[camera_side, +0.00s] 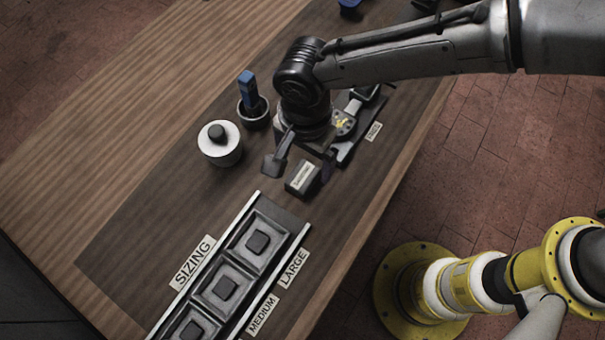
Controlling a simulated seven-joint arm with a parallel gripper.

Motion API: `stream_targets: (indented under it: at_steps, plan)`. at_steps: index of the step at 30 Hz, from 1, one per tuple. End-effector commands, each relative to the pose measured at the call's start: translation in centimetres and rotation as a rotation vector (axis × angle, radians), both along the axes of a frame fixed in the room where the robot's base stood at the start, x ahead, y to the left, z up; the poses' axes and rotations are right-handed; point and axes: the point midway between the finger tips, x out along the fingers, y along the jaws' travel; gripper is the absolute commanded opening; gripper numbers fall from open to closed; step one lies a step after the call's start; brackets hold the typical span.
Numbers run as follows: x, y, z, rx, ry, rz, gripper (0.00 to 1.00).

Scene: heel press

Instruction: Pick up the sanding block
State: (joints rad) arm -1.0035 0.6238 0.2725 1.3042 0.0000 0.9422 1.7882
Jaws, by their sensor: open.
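A small dark grey block with a pale label (302,177), which looks like the sanding block, sits on the dark mat near the middle of the side view. The print on its label is too small to read. My gripper (300,166) is low over the mat, pointing down, with its two fingers spread. One finger is to the left of the block and the other is at its right side. In this view I cannot tell whether either finger touches the block. The gripper holds nothing.
A sizing tray (307,229) with several square compartments lies in front. A white pot with a dark knob (221,152) and a dark cup (254,121) holding a blue-handled tool (248,88) stand left. A labelled dark strip (348,153) lies right of my gripper.

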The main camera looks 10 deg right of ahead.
Motion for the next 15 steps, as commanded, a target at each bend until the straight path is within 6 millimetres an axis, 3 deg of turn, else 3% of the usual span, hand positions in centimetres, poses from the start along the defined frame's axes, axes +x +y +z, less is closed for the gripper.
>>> stream_targets:
  at_steps: [7,15]
  plan:
    - [-0.1,0.1,-1.8,-0.001,0.001,0.000,0.93]
    - [-0.4,0.4,-5.4,-0.001,0.000,0.000,0.93]
